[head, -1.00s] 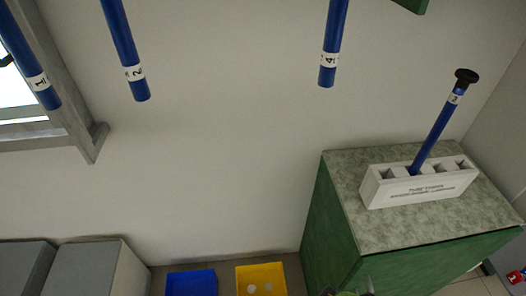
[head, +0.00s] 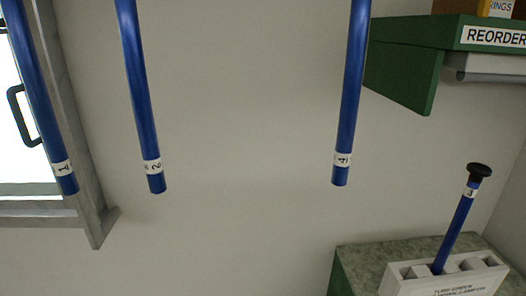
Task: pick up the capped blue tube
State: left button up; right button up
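The capped blue tube (head: 456,230) stands tilted in a slot of a white block holder (head: 440,283) at the lower right of the head view. It has a black cap (head: 480,171) on its upper end and a white label marked 3 just below the cap. The holder sits on a green cabinet with a mottled grey-green top (head: 385,254); its lower part is cut off by the frame. Neither of my grippers shows in this view.
Uncapped blue tubes labelled 1 (head: 40,100), 2 (head: 140,95) and 4 (head: 351,90) hang down from above. A green shelf marked REORDER (head: 410,55) juts out at the upper right, above the capped tube. A window (head: 30,130) is at the left.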

aim_at(478, 170)
jog(key=z, duration=1.35)
